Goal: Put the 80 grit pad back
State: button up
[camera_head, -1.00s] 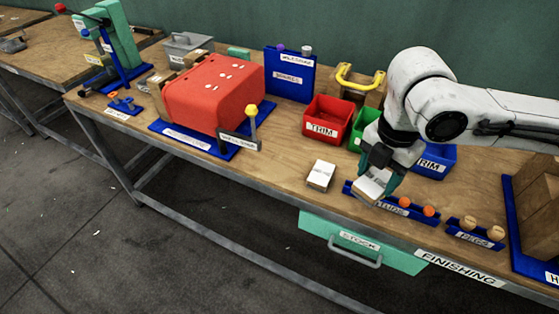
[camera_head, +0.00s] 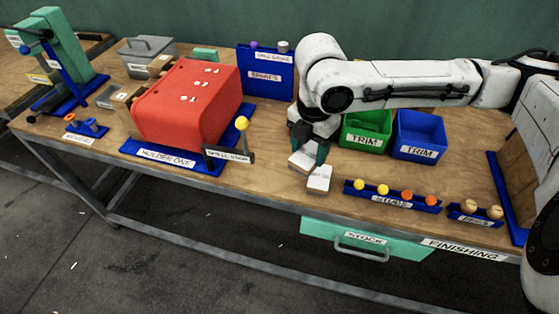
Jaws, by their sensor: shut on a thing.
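My gripper (camera_head: 309,150) is shut on a pale block-shaped pad (camera_head: 301,161), low over the bench and slightly tilted. The label on this pad is too small to read, so I cannot tell its grit. A second pale labelled pad (camera_head: 319,179) is at the bench's front, just right of and nearer than the held one. The two overlap in view; I cannot tell whether they touch. The jaws partly hide the held pad.
The red part (camera_head: 188,100) on its blue holder stands left, with a yellow-knobbed post (camera_head: 242,140). Right are green (camera_head: 364,139) and blue (camera_head: 421,150) trim bins. A studs tray (camera_head: 391,201) and pegs tray (camera_head: 475,219) line the front edge.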

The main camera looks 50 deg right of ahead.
jog(key=w+f, duration=0.3)
jog(key=w+f+p, duration=0.1)
jog(key=w+f, duration=0.3)
jog(key=shift+w+f, duration=0.1)
jog(key=shift+w, duration=0.15)
jog(key=shift+a+f+p, duration=0.1)
jog(key=shift+f+p, duration=0.25)
jog(key=shift+f, duration=1.2)
jog(key=shift+f, duration=0.15)
jog(key=o, duration=1)
notch_tip(320, 180, up, 12)
jog(key=shift+r+b, duration=0.2)
jog(key=shift+b, duration=0.4)
